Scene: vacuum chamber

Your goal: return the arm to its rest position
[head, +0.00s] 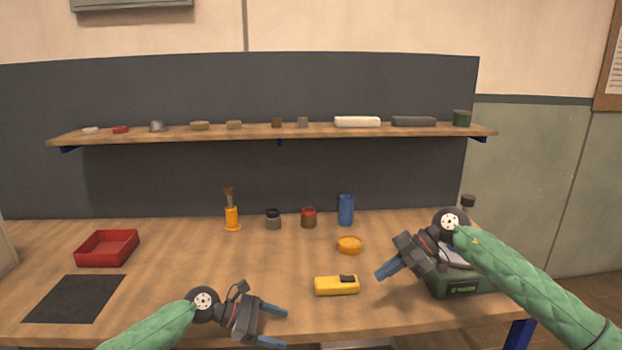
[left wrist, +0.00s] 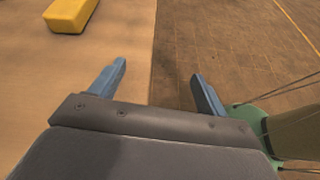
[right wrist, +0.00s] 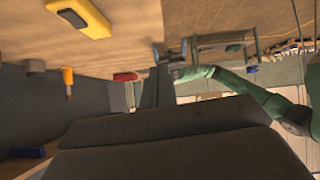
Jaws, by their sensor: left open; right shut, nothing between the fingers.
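My left gripper (head: 273,324) is over the front edge of the wooden bench (head: 190,265), its blue fingers spread with nothing between them. In the left wrist view its two fingertips (left wrist: 160,78) are wide apart, one over the bench top and one over the floor. My right gripper (head: 380,274) is shut and empty, to the right of the yellow block with a black part (head: 335,286) and in front of the green machine (head: 455,283). In the right wrist view its fingers (right wrist: 157,70) are together. My right forearm hides part of the machine.
A red tray (head: 107,260) and a black mat (head: 75,298) lie at left. An orange dish (head: 349,245), blue cylinder (head: 346,210), two small jars and a brush in an orange holder (head: 232,217) stand behind. A shelf (head: 270,131) with several items runs above. The bench's middle left is clear.

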